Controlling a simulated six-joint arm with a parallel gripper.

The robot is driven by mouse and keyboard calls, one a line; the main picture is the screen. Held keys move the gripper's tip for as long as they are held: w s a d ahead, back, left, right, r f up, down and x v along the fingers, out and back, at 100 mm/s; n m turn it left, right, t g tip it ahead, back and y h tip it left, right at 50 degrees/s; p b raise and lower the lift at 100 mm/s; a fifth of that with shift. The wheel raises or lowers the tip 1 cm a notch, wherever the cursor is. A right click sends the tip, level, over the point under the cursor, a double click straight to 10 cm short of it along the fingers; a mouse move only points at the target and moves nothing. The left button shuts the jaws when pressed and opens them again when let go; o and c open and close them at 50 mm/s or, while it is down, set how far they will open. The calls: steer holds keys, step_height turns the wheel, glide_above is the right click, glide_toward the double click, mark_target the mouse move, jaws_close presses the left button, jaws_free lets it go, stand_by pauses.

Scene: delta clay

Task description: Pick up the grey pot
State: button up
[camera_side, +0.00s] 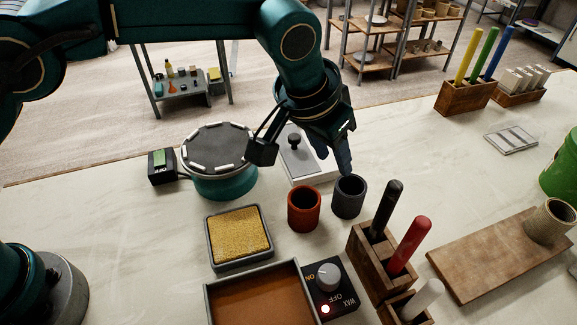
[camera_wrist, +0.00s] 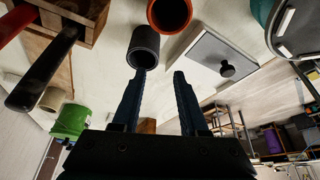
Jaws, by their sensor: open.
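The grey pot (camera_side: 349,197) is a small dark open-topped cylinder standing upright on the pale table, just right of a rust-red pot (camera_side: 304,208). In the wrist view the grey pot (camera_wrist: 144,47) lies just beyond my fingertips, nearest the left finger, with the red pot (camera_wrist: 169,12) beyond it. My gripper (camera_side: 302,158) is above and behind the pots in the side view, pointing down at a tilt. In the wrist view my gripper (camera_wrist: 158,76) has its two fingers apart with nothing between them. Whether a finger touches the grey pot's rim is unclear.
A wooden holder (camera_side: 367,258) with black and red handles stands close right of the pots. A lidded grey box (camera_side: 305,171) is behind them. A sponge tray (camera_side: 239,237) and turntable (camera_side: 218,150) are left. A wooden board (camera_side: 490,257) with a beige pot (camera_side: 550,221) is right.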

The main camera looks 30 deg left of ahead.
mark_target(339, 179)
steer(key=shift+s+d+f, duration=0.25)
steer(key=shift+f, duration=0.35)
steer(key=shift+x, duration=2.3)
jaws_close()
